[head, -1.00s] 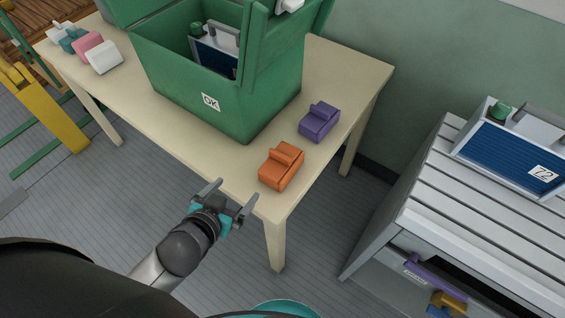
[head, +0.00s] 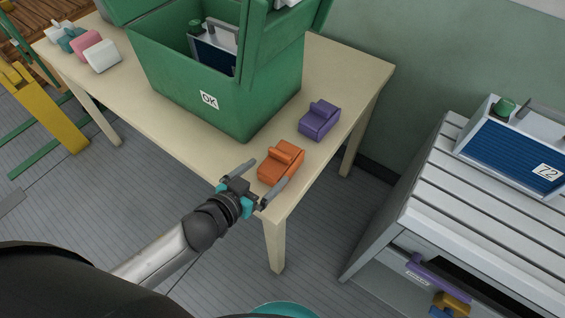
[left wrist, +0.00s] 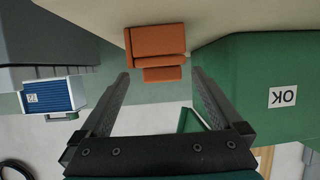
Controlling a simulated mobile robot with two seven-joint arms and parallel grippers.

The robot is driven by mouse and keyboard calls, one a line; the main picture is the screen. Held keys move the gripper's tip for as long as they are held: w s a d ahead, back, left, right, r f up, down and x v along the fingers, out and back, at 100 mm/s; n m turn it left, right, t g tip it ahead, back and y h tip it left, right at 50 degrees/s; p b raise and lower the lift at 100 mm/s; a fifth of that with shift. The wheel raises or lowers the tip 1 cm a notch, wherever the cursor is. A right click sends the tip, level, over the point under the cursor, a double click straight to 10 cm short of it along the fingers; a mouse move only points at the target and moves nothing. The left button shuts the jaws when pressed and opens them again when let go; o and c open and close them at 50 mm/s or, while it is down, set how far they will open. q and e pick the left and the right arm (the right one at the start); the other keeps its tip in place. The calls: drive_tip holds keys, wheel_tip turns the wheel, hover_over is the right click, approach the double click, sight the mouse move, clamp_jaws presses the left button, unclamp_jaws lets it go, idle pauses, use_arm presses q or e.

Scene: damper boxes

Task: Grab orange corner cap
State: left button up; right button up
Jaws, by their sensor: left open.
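The orange corner cap (head: 281,163) lies near the front right corner of the cream table (head: 150,108). My left gripper (head: 266,172) is open, at the table's front edge, with its fingers pointing toward the cap. In the head view one finger reaches along the cap's right side and the other is to its left. In the left wrist view the cap (left wrist: 156,50) shows beyond and between the open fingertips (left wrist: 158,78). Nothing is between the fingers close to the palm. I cannot tell whether a finger touches the cap. My right gripper is not in view.
A purple corner cap (head: 319,120) lies behind the orange one. A green open box (head: 205,85) marked OK stands on the table, left of the caps. White, pink and teal caps (head: 86,43) lie at the far left. A grey slatted cabinet (head: 440,190) stands at right.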

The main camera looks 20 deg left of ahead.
sight(280, 161)
use_arm(q)
drive_tip(key=shift+r+b+x, duration=0.1)
drive_tip(key=shift+b+x, duration=0.3)
drive_tip(key=shift+x, duration=1.5)
drive_tip(key=shift+r+b+x, duration=0.15)
drive_tip(key=shift+b+x, duration=0.2)
drive_tip(key=shift+x, duration=1.55)
drive_tip(key=shift+d, duration=0.1)
drive_tip(key=shift+c, duration=0.2)
drive_tip(key=c, duration=1.1)
drive_tip(key=shift+o, duration=0.2)
drive_tip(key=shift+r, duration=0.1)
